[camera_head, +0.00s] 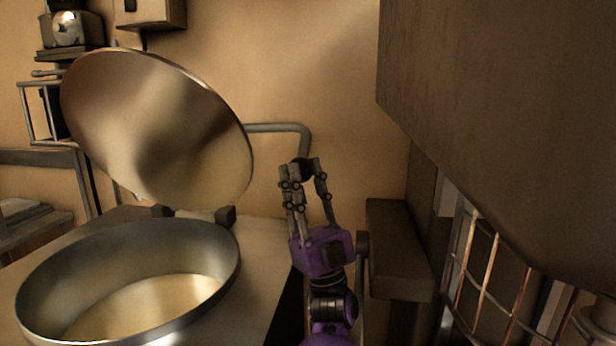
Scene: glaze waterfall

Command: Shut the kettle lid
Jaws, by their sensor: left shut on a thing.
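The kettle (30,300) is a wide round metal pan with a pale inside, at lower left. Its lid (155,130) is a big shiny metal disc, tilted up and open above the back rim, near the hinge blocks (226,215). A grey bar handle (275,127) runs right from the lid's edge and bends down. My left gripper (302,170), on a purple wrist, is to the right of the lid, its fingers pointing up and shut on the lower end of the handle. The exact contact is partly hidden by the fingers. My right gripper is not in view.
A large dark box-like hood (500,110) hangs at upper right. Below it are a dark ledge (398,250) and a metal wire rack (480,265). A tan wall (330,60) stands behind. Shelving and equipment (65,35) are at far left.

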